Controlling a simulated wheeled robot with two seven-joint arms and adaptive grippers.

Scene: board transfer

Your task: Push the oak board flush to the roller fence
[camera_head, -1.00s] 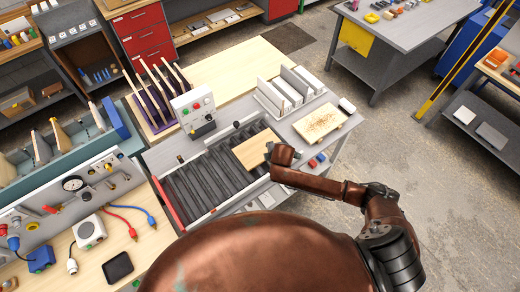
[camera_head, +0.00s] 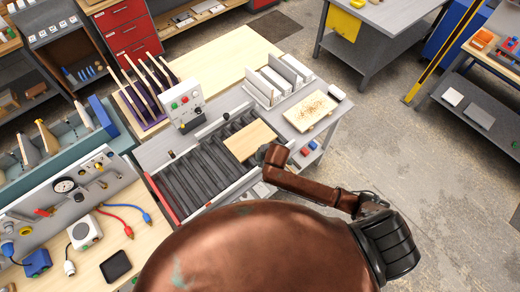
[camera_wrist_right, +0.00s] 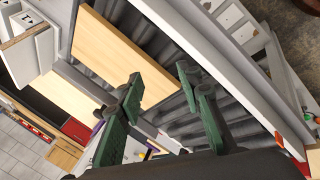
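The oak board (camera_head: 250,142) is a pale flat plank lying on the dark rollers (camera_head: 190,176), toward the right end of the roller bed. It also shows in the right wrist view (camera_wrist_right: 120,60). Pale rails, the roller fence among them, run along the far side (camera_head: 209,129) and near side of the bed; which is the fence I cannot tell. My right gripper (camera_wrist_right: 159,72) has its two green fingers apart, over the rollers, close to the board's edge; contact cannot be told. My left gripper is not in view.
A control box (camera_head: 185,104) with buttons stands behind the rollers. A white slotted rack (camera_head: 277,82) and a speckled panel (camera_head: 310,110) are to the right. Small red and blue blocks (camera_head: 305,151) lie near the bench's front right edge. Open floor lies further right.

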